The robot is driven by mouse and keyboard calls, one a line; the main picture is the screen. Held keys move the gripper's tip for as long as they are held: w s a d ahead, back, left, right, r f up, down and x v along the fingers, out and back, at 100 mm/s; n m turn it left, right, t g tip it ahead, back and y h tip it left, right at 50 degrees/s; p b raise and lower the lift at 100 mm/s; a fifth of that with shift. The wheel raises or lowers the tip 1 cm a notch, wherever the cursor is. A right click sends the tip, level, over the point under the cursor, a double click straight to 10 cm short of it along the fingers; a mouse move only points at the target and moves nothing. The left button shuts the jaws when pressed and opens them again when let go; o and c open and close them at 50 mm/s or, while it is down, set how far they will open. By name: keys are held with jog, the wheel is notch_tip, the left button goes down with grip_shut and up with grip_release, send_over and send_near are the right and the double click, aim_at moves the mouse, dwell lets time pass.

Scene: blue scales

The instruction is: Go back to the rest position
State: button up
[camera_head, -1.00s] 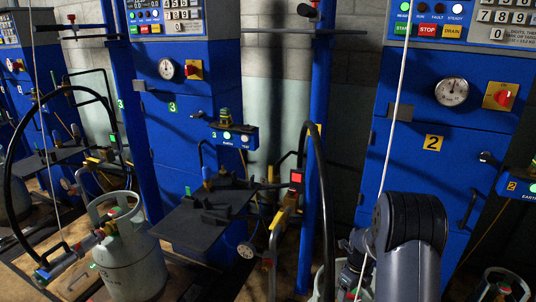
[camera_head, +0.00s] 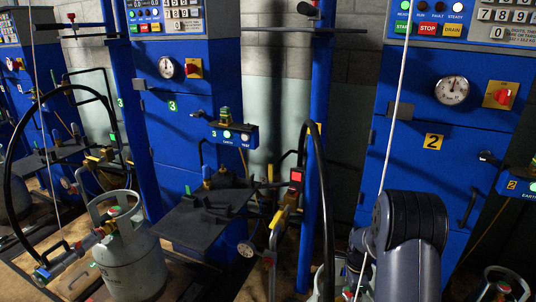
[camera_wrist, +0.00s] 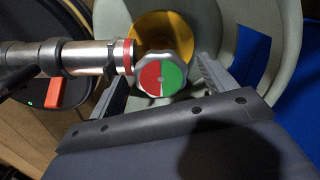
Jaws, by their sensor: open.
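My gripper (camera_wrist: 161,78) shows in the wrist view with its two grey fingers apart. A round valve knob (camera_wrist: 174,73), with a half red, half green face, lies between the fingers, with gaps visible on both sides. The knob sits on a grey gas cylinder (camera_wrist: 232,70) with a raised collar. A metal hose fitting (camera_wrist: 88,58) with a red ring meets the valve from the left. In the head view my dark arm is at the lower right, and the gripper's fingers cannot be made out there.
Blue scale cabinets stand behind, including number 2 (camera_head: 440,105) and number 3 (camera_head: 195,125). A blue post (camera_head: 318,130) and black hose (camera_head: 322,190) stand just left of my arm. Another grey cylinder (camera_head: 130,265) stands at lower left. A thin pale cable (camera_head: 396,100) hangs near my arm.

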jog(key=n, duration=0.4)
jog(key=shift+s+n, duration=0.1)
jog(key=shift+n, duration=0.3)
jog(key=n, duration=0.5)
jog(key=shift+s, duration=0.1)
jog(key=shift+r, duration=0.1)
